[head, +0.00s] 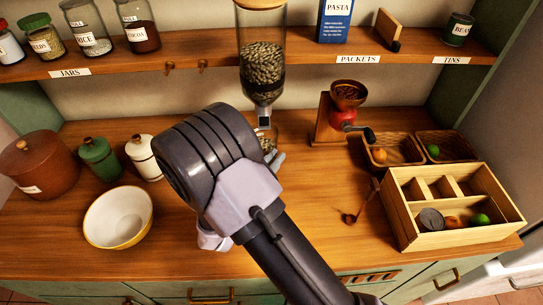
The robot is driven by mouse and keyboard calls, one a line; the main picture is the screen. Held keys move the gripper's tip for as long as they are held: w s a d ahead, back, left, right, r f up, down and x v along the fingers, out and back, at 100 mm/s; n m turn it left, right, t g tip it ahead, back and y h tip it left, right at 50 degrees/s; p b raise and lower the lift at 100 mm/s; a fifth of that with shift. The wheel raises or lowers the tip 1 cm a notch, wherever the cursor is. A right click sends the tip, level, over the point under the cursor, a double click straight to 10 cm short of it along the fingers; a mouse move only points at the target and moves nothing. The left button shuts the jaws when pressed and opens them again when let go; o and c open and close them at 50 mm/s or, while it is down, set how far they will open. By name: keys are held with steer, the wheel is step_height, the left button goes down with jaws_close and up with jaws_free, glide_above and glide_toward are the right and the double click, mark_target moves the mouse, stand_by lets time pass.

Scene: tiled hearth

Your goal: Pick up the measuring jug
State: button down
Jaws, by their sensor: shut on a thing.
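A clear vessel (268,144), which looks like the measuring jug, sits right below the spout of the bean dispenser (263,70). Dark beans show in it or through it. Most of it is hidden behind my arm's wrist. My gripper (277,157) shows only as a small grey fingertip beside the vessel; it is shut on it. I cannot tell whether the vessel touches the worktop.
A yellow-rimmed bowl (118,218) and lidded pots (100,158) stand left. A red grinder (338,115), baskets (446,148), a wooden scoop (352,215) and a divided crate (400,222) stand right. A shelf (210,52) runs above. The worktop between grinder and crate is partly clear.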

steer(key=r, duration=0.1)
steer(key=r+p, duration=0.2)
steer(key=shift+s+a+r, duration=0.25)
steer(key=shift+s+a, duration=0.05)
steer(key=shift+s, duration=0.1)
steer(key=p, duration=0.4)
glide_toward(272, 153)
steer(key=s+a+r, duration=0.2)
steer(key=s, duration=0.3)
steer(key=shift+s+a, duration=0.15)
steer(key=shift+a, duration=0.25)
